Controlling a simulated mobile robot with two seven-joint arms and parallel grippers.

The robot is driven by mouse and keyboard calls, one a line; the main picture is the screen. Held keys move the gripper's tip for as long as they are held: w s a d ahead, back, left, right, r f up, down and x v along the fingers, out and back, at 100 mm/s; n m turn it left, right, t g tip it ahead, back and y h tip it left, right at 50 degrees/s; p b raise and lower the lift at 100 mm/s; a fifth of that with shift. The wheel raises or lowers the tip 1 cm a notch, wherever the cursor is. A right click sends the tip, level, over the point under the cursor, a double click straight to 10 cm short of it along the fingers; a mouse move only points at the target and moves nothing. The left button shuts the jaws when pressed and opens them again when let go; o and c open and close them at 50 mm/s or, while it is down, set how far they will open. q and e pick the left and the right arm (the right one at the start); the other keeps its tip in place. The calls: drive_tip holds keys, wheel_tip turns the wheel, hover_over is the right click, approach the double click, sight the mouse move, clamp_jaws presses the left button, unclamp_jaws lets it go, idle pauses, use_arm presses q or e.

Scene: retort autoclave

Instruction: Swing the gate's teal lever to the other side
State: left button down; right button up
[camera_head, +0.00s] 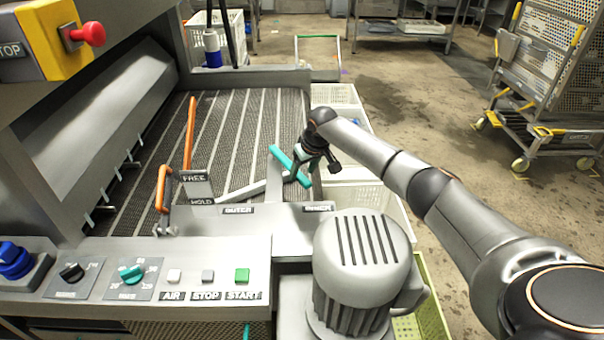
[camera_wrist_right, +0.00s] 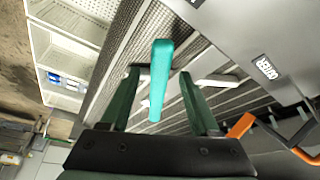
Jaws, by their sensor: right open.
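The teal lever (camera_head: 281,157) stands over the grey ribbed belt, its free end slanting up and left in the head view. It shows in the right wrist view (camera_wrist_right: 161,70) as a teal bar. My right gripper (camera_head: 302,172) is at the lever, its arm coming in from the right. In the right wrist view its two dark green fingers (camera_wrist_right: 160,82) are open, one on each side of the lever, with gaps visible. The gate's grey bar (camera_head: 241,191) lies low to the left of the lever. The lever's base is partly hidden by my gripper. My left gripper is not in view.
Plates marked OUTER (camera_head: 238,210) and INNER (camera_head: 318,208) sit on the front ledge. An orange handle (camera_head: 190,125) stands left, near the FREE plate (camera_head: 194,177). A grey motor housing (camera_head: 362,250) stands in front. White crates (camera_head: 362,195) line the right side.

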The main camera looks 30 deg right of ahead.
drive_tip(key=shift+w+f, duration=0.25)
drive_tip(key=shift+f, duration=0.25)
drive_tip(key=shift+c, duration=0.2)
clamp_jaws()
idle(1.1)
